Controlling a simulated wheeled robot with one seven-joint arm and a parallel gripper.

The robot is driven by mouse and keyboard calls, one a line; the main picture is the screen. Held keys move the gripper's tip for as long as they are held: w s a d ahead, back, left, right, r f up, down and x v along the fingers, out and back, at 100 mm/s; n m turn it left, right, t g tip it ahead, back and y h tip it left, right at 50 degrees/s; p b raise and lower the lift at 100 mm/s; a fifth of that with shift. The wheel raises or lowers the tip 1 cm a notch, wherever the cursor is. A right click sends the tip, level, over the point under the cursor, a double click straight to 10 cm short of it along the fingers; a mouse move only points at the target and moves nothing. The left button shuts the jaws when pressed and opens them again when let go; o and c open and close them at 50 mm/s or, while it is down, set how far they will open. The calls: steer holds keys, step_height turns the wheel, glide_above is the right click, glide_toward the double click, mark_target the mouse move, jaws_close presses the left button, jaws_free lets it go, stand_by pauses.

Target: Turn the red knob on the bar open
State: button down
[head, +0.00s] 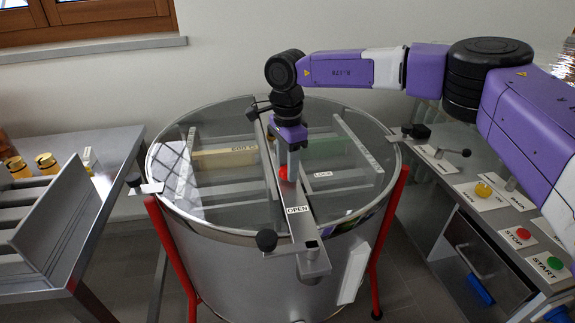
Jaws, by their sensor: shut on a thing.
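The red knob (284,172) sits on the metal bar (301,222) that crosses the top of the round glass-lidded tank (160,172). My gripper (289,168) points down from above and is shut on the knob, hiding much of it. An "OPEN" label (298,210) is on the bar, nearer the front than the knob. A "LOCK" label (323,174) is to the right of the knob. I cannot tell the knob's turn angle.
A panel with a red STOP button (523,233) and a green START button (555,264) stands at the right. A metal table (113,150) stands at the left. Black clamp knobs, one at the front (266,240), sit around the tank rim.

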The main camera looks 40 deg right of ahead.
steer(key=m, duration=0.4)
steer(key=shift+m, duration=2.2)
steer(key=c, duration=0.8)
jaws_free()
steer(key=shift+r, duration=0.1)
step_height(320, 180, up, 8)
steer(key=shift+f, duration=0.15)
steer(key=shift+s, duration=0.1)
